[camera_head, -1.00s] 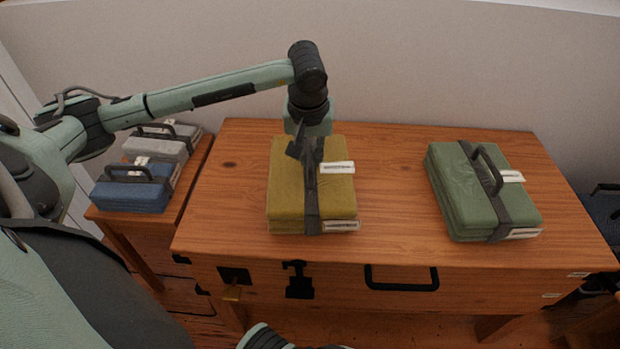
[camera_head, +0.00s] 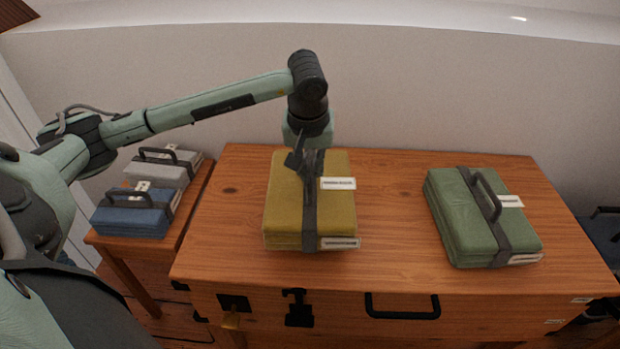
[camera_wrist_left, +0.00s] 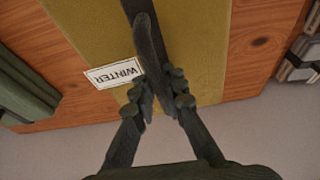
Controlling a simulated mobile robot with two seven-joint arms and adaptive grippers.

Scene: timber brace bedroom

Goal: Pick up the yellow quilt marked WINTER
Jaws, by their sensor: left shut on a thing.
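The yellow quilt (camera_head: 336,218) is a folded, olive-yellow bundle with a dark strap and white tags, above the middle of the wooden chest. It also shows in the left wrist view (camera_wrist_left: 208,40), where its tag (camera_wrist_left: 113,73) reads WINTER. My left gripper (camera_head: 308,166) is over it, pointing down and shut on its dark handle (camera_wrist_left: 146,45). The quilt looks level and slightly raised off the chest top; the gap beneath it is hidden. My right gripper is not in view.
The wooden chest (camera_head: 395,255) has clear top on both sides of the yellow quilt. A green quilt (camera_head: 465,220) lies at its right. A blue quilt (camera_head: 130,222) and a grey quilt (camera_head: 160,172) lie on a lower table at left. A wall stands behind.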

